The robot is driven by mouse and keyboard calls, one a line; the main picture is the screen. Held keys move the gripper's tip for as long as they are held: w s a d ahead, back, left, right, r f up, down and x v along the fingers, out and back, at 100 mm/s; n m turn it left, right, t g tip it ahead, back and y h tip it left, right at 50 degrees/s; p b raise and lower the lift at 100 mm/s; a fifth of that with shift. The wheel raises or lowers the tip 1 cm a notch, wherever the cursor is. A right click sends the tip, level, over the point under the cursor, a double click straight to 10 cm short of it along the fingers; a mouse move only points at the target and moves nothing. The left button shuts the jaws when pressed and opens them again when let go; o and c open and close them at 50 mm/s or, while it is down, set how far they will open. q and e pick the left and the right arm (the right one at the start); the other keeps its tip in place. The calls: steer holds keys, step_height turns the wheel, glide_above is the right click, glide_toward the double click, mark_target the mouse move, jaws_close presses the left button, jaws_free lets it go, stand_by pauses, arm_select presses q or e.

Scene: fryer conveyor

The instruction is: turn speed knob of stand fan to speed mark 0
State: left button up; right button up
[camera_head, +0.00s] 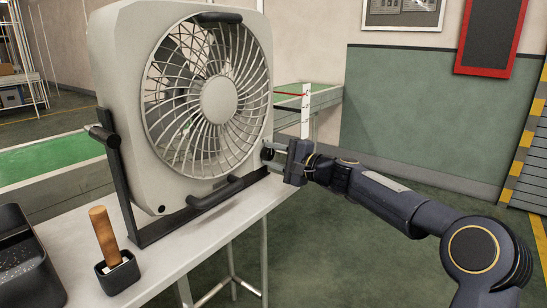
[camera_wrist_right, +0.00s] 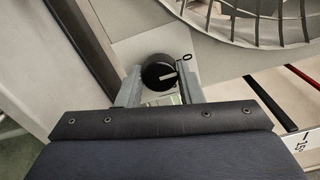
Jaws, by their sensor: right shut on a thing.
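The stand fan (camera_head: 218,100) stands on a white table in the head view, a pale box-shaped housing with a round grille, held in a black stand. Its speed knob (camera_wrist_right: 159,74) shows in the right wrist view as a round black dial with a pale pointer line. A small ring-shaped mark sits at the dial's upper right. My right gripper (camera_head: 272,154) is at the fan's lower right corner. In the right wrist view its fingers (camera_wrist_right: 160,90) are on both sides of the knob, shut on it. My left gripper is out of view.
The white table (camera_head: 205,240) holds a black cup (camera_head: 118,272) with a brown wooden stick (camera_head: 104,237) and a dark tray (camera_head: 25,262) at the left. A green conveyor (camera_head: 55,155) runs behind the fan. The floor right of the table is clear.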

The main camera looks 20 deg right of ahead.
steer(key=o, duration=1)
steer(key=shift+c, duration=0.2)
steer(key=v, duration=0.7)
steer(key=shift+s+d, duration=0.25)
steer(key=shift+s, duration=0.1)
